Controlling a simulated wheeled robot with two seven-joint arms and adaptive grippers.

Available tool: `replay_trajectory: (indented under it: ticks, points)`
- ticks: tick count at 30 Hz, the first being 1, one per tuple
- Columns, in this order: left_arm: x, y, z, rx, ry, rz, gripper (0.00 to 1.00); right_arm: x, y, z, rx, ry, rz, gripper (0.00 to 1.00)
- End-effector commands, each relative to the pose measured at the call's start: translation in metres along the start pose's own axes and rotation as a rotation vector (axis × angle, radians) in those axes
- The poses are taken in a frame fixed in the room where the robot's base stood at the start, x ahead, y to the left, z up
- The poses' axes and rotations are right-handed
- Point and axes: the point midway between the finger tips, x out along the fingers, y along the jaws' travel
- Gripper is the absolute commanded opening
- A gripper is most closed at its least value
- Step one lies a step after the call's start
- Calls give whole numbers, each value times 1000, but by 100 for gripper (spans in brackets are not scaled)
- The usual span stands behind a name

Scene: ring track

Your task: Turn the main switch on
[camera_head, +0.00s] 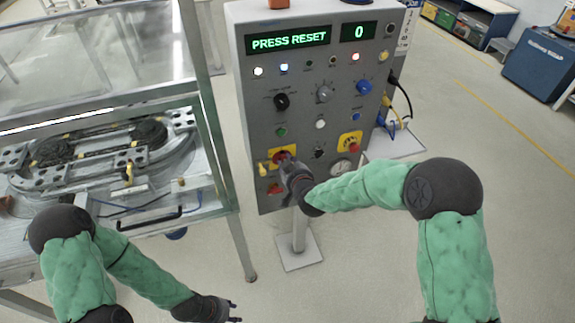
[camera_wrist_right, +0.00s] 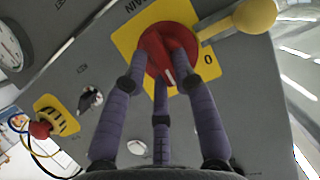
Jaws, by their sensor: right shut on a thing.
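The main switch (camera_head: 279,157) is a red rotary knob on a yellow plate, low on the left of the grey control panel. In the right wrist view the red knob (camera_wrist_right: 153,45) has a white pointer mark, and a "0" shows on the yellow plate. My right gripper (camera_head: 288,167) is at the knob; its fingers (camera_wrist_right: 166,72) are shut around it in the right wrist view and cover part of it. My left gripper (camera_head: 234,312) is low in the head view, away from the panel, with its fingertips apart and nothing between them.
The panel display (camera_head: 288,40) reads "PRESS RESET" and a second one (camera_head: 358,32) reads "0". A red button on yellow (camera_head: 350,141) is to the right. The track table (camera_head: 130,215) stands left.

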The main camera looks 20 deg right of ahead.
Motion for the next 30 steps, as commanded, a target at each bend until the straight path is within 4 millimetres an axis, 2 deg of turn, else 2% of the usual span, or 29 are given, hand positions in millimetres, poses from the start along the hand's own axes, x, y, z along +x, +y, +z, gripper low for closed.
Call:
replay_trajectory:
  ticks: [1, 8, 9, 10, 11, 26, 30]
  points:
    - [1, 0, 0, 0, 0, 0, 40, -1, -3, 16, 3, -32, -7, 0]
    - [0, 0, 0, 0, 0, 0, 40, -1, -3, 16, 2, -33, -7, 0]
    - [0, 0, 0, 0, 0, 0, 40, -1, -3, 16, 2, -33, -7, 36]
    - [0, 0, 0, 0, 0, 0, 40, -1, -3, 16, 2, -33, -8, 45]
    - [0, 0, 0, 0, 0, 0, 40, -1, -3, 16, 2, -32, -8, 49]
    - [0, 0, 0, 0, 0, 0, 40, -1, -2, 6, -1, -13, -4, 49]
    - [0, 0, 0, 0, 0, 0, 40, -7, -2, 4, -1, -11, -4, 49]
